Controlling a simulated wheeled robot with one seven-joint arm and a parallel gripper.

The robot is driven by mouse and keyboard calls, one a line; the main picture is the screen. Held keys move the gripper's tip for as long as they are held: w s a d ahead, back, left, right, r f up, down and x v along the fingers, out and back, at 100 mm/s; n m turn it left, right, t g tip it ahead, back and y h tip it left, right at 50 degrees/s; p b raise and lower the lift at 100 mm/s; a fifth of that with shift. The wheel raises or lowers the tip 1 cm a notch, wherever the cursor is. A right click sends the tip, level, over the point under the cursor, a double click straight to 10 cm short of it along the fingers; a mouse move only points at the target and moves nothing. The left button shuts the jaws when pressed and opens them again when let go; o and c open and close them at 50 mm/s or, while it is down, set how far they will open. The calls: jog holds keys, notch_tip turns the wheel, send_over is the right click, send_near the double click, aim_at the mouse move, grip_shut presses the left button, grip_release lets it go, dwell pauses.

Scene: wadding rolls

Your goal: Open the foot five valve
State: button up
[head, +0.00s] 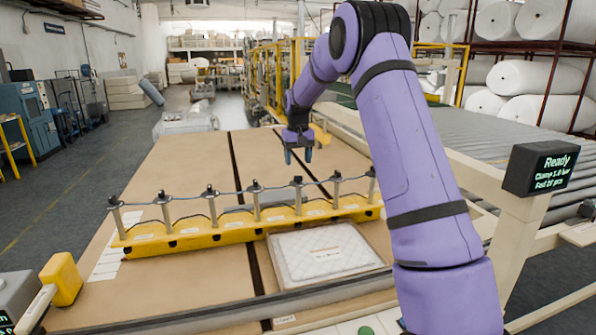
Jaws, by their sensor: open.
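A yellow bar (225,233) lies across the brown table. Several grey upright posts with small dark valve tops stand along it, joined by a thin blue line. Small labels on the bar are too small to read, so I cannot tell which is foot five. My gripper (298,157) points down with its two fingers apart and empty. In the picture it is just above the post (298,200) right of the bar's middle, apart from it; its depth relative to the bar is unclear. My arm hides the bar's far right end.
A quilted white pad in a tray (387,262) lies in front of the bar. A display post (540,170) reading "Ready" stands at right. A yellow block (62,279) is at the left edge.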

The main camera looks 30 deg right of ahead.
aim_at(298, 176)
jog(key=shift+r, duration=2.55)
jog(key=shift+r, duration=0.1)
jog(key=s+a+r+t, duration=0.1)
jog(key=s+a+r, duration=0.3)
jog(key=s, duration=0.3)
jog(key=s+a+r+n+t, duration=0.1)
jog(key=s+a+r, duration=0.35)
jog(key=s, duration=0.25)
jog(key=s+a+r+t, duration=0.1)
jog(key=s+a+r, duration=0.3)
jog(key=s, duration=0.3)
jog(key=s+a+f+n+t, duration=0.1)
jog(key=s+a+f, duration=0.1)
jog(key=s, duration=1)
jog(key=s+a+f+n+t, duration=0.1)
jog(key=s+a+f, duration=0.2)
jog(key=s, duration=0.9)
jog(key=shift+a, duration=0.45)
jog(key=shift+d+f, duration=0.1)
